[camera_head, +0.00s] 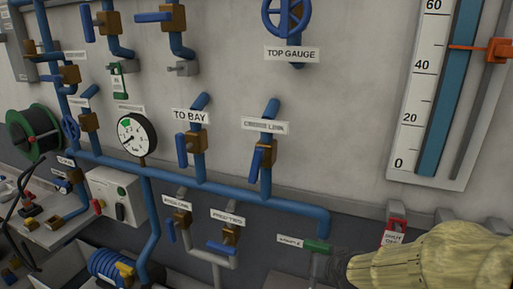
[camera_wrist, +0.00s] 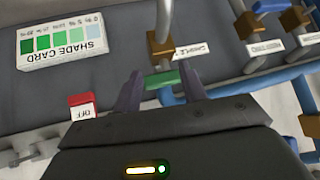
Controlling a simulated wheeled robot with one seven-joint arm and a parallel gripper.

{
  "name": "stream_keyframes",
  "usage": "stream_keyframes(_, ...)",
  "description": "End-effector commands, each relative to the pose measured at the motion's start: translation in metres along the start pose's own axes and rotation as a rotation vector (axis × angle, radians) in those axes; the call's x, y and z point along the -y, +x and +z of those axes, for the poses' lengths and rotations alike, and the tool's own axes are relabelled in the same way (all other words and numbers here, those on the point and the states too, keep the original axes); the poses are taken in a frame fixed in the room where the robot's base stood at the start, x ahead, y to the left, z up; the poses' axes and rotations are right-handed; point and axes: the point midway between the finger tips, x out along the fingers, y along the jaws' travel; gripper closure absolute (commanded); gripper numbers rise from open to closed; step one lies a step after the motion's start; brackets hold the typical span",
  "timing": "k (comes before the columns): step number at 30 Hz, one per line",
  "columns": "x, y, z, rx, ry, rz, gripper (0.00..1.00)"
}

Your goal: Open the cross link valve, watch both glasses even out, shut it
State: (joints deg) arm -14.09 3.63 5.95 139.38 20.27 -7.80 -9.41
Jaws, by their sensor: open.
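The cross link valve (camera_head: 267,152) is a brown block on a short blue pipe, under a label reading CROSS LINK (camera_head: 266,125). Its blue lever (camera_head: 256,162) points down beside the pipe. One tall gauge glass (camera_head: 449,90) with a blue column and a 0 to 60 scale stands at the right of the head view, its top cut off. A second glass is not in view. My gripper (camera_wrist: 161,92) is open, its fingers on either side of the green sample handle (camera_wrist: 162,79); contact cannot be told. The cross link valve is up and left of it in the head view.
The green handle also shows in the head view (camera_head: 317,246). The TO BAY valve (camera_head: 198,145) is left of the cross link valve. A red shut-off (camera_head: 397,222) is near my arm. A shade card (camera_wrist: 62,42) lies in the wrist view. Blue pipes and other valves crowd the left.

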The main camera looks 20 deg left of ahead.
Motion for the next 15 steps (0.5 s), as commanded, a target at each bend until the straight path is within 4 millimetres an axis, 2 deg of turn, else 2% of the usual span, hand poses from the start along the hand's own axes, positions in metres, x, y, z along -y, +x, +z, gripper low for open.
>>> stream_keyframes(1,0.023,-0.001,-0.018,-0.067,-0.011,-0.026,0.58)
stream_keyframes(3,0.05,-0.003,-0.042,-0.167,-0.016,-0.049,0.58)
stream_keyframes(9,0.132,-0.029,-0.099,-0.456,0.01,-0.083,0.58)
stream_keyframes(12,0.167,-0.05,-0.115,-0.581,0.044,-0.07,0.58)
stream_keyframes(15,0.196,-0.073,-0.12,-0.682,0.084,-0.038,0.58)
